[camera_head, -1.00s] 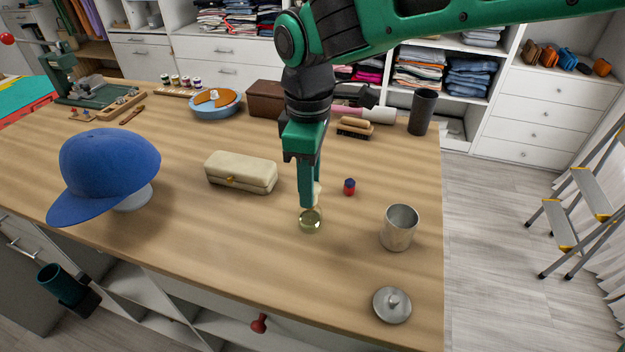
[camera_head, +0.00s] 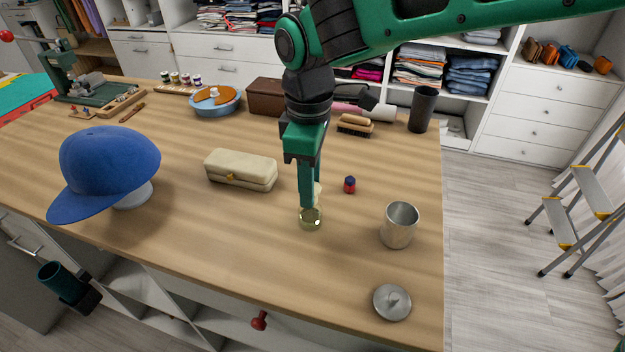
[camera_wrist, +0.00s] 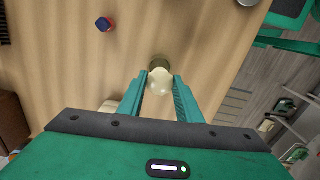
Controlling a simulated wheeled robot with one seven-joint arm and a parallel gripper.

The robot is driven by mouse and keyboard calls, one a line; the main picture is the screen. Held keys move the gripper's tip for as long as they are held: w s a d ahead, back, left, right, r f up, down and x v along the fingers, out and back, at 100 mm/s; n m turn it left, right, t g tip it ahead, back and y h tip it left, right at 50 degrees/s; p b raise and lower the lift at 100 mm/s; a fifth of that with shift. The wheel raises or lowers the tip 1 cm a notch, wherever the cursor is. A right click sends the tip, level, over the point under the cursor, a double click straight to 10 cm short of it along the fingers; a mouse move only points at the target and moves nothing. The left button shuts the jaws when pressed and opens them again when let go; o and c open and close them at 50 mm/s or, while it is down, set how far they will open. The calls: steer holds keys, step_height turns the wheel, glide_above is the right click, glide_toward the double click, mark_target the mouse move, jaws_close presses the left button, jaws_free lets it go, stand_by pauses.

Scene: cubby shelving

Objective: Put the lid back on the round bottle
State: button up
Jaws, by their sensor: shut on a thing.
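The round bottle (camera_head: 310,219) is a small, clear yellowish glass vessel standing on the wooden table in front of the cream case. In the wrist view the bottle (camera_wrist: 159,61) is partly hidden behind a cream, rounded lid (camera_wrist: 160,82). My gripper (camera_wrist: 160,88) is shut on this lid, with a green finger on either side. In the head view my gripper (camera_head: 310,203) points down right at the bottle's top, and the lid (camera_head: 317,190) shows only partly beside the fingers. I cannot tell whether the lid touches the bottle's mouth.
A metal cup (camera_head: 399,226) and a round grey knobbed lid (camera_head: 392,302) stand to the right. A small red-and-blue item (camera_head: 349,185) and a cream case (camera_head: 240,170) are close by. A blue cap (camera_head: 108,170) is at left.

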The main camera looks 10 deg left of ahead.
steer(key=o, duration=1.5)
steer(key=shift+r, duration=0.1)
steer(key=shift+r, duration=3.4)
jaws_close()
steer(key=shift+f, duration=2.4)
